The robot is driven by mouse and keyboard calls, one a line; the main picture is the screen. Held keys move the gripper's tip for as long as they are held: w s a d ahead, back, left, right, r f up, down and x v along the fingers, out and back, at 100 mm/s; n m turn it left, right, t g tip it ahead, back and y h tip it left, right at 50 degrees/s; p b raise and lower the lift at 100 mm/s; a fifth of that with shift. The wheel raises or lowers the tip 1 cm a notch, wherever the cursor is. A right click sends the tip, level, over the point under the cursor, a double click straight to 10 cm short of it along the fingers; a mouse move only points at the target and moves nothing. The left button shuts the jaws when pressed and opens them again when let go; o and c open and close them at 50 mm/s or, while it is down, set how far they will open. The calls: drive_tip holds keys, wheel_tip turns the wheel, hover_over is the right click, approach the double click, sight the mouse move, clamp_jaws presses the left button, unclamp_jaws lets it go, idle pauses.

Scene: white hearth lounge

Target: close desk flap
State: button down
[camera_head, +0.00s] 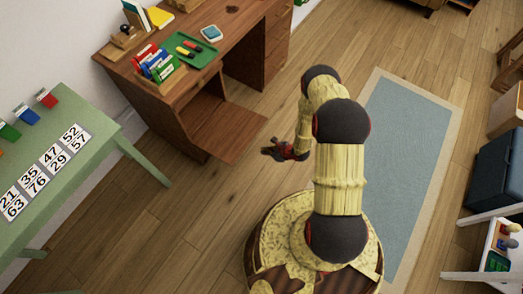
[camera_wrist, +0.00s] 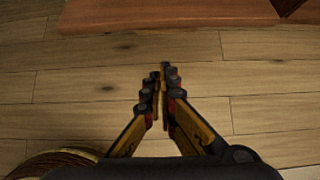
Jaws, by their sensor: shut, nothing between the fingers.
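The brown wooden desk (camera_head: 180,95) stands at the upper left in the head view. Its desk flap (camera_head: 222,130) juts out low at the front, below the desktop, lying about flat. The flap's reddish-brown edge also shows at the top of the wrist view (camera_wrist: 170,14). My gripper (camera_head: 268,152) is beyond the flap's front edge, to its right in the head view, apart from it. In the wrist view my gripper (camera_wrist: 160,72) has its fingers together with nothing between them, pointing toward the flap over bare floor.
A green tray (camera_head: 188,50), a rack of colored items (camera_head: 158,66) and a small device (camera_head: 211,33) sit on the desktop. A green table (camera_head: 75,165) with number cards is at left. A blue rug (camera_head: 400,150) lies at right. Wooden floor between is clear.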

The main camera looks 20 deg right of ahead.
drive_tip(key=b+x, duration=0.3)
drive_tip(key=x, duration=0.6)
drive_tip(key=r, duration=0.4)
drive_tip(key=shift+w+a+b, duration=0.2)
drive_tip(key=shift+w+b, duration=0.1)
drive_tip(key=shift+b, duration=0.1)
